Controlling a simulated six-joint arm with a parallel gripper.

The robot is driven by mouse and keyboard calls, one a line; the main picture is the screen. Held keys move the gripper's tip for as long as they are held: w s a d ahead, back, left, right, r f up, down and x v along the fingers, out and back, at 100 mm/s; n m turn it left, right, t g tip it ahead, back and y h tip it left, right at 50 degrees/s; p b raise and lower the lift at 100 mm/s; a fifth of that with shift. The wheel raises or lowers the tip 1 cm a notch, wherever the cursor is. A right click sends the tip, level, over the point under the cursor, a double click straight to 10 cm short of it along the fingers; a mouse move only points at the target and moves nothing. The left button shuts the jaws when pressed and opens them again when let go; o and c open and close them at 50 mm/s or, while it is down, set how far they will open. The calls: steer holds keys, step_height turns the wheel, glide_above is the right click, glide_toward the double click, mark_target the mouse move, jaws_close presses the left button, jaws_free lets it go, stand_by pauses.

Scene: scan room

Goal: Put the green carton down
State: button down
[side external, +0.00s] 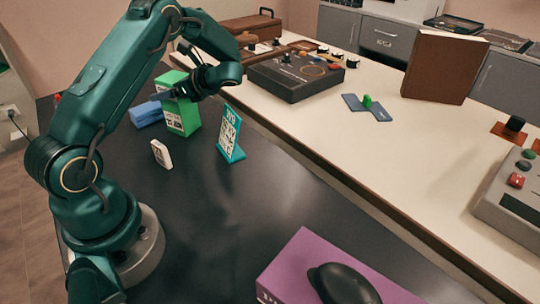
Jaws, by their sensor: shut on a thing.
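The green carton (188,117) stands upright at the far left part of the black table, with a white label on its front side. My gripper (172,94) is at the carton's upper part and is shut on it. The fingers partly hide the top of the carton. I cannot tell whether the carton's bottom touches the table.
A blue block (146,114) lies left of the carton. A teal sign stand (230,135) is to its right, and a small white tag (161,154) is in front. A purple box (295,265) bears a black mouse (342,285). The black table's middle (215,215) is clear.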

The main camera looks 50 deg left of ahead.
jaws_free()
steer(key=shift+f, duration=0.15)
steer(key=v, duration=1.3)
steer(key=s+d+r+n+t+h, duration=0.1)
steer(key=s+d+n+t+h, duration=0.4)
steer(key=d, duration=0.5)
steer(key=s+d+r+n+t+h, duration=0.1)
steer(key=s+d+n+t+h, duration=0.4)
steer(key=d, duration=0.6)
steer(key=shift+s+d+r+n+t+h, duration=0.35)
steer(key=shift+s+n+h, duration=0.85)
steer(key=shift+n, duration=0.6)
